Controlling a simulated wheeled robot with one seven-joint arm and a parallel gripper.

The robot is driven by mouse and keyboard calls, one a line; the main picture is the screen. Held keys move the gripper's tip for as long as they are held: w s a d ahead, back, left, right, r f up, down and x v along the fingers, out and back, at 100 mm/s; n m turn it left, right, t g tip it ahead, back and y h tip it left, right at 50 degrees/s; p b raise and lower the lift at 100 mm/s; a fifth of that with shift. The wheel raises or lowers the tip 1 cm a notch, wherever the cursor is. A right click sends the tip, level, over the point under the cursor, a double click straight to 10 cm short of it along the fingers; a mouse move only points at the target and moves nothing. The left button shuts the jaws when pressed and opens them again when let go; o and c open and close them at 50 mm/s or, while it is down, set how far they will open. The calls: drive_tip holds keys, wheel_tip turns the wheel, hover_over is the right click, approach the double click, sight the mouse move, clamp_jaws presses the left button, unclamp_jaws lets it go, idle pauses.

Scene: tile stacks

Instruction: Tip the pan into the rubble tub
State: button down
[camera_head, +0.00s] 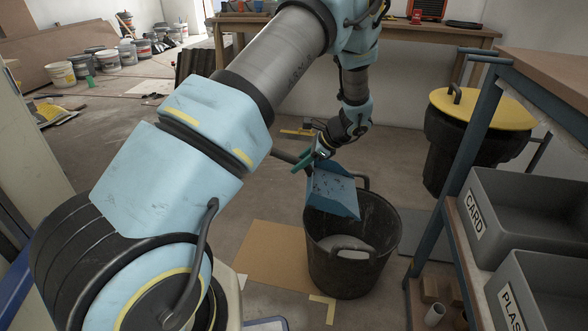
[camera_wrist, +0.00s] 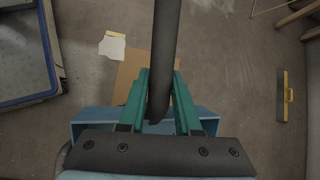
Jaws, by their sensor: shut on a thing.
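The blue pan (camera_head: 333,190) is tilted over the black rubble tub (camera_head: 352,270), with its lower edge down at the tub's mouth. Dark specks lie on its face. My gripper (camera_head: 313,158) is shut on the pan's dark handle, up and left of the tub. In the wrist view, the green fingers of my gripper (camera_wrist: 160,100) flank the dark handle (camera_wrist: 165,50), and part of the blue pan (camera_wrist: 88,121) shows behind them. A pale grey lump (camera_head: 346,246) lies inside the tub. The rest of the tub's contents is hidden.
A brown board (camera_head: 265,255) lies on the floor left of the tub. A shelf with grey bins (camera_head: 520,215) stands close on the right. A black bin with a yellow lid (camera_head: 480,110) is behind it. A yellow-and-black tool (camera_wrist: 286,97) lies on the floor.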

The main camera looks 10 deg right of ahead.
drive_tip(key=shift+s+d+r+t+y, duration=0.15)
drive_tip(key=shift+d+r+t+y, duration=0.15)
drive_tip(key=shift+d+r+y, duration=0.6)
drive_tip(key=shift+s+d+r, duration=0.1)
drive_tip(key=shift+d+r, duration=0.1)
drive_tip(key=shift+r, duration=0.15)
drive_tip(key=s+d+r+t+y, duration=0.1)
drive_tip(key=s+d+r+y, duration=0.1)
drive_tip(key=d, duration=0.5)
drive_tip(key=shift+r+m+t+y, duration=0.35)
drive_tip(key=shift+r+y, duration=0.4)
drive_tip(key=shift+y, duration=0.45)
drive_tip(key=shift+a, duration=0.1)
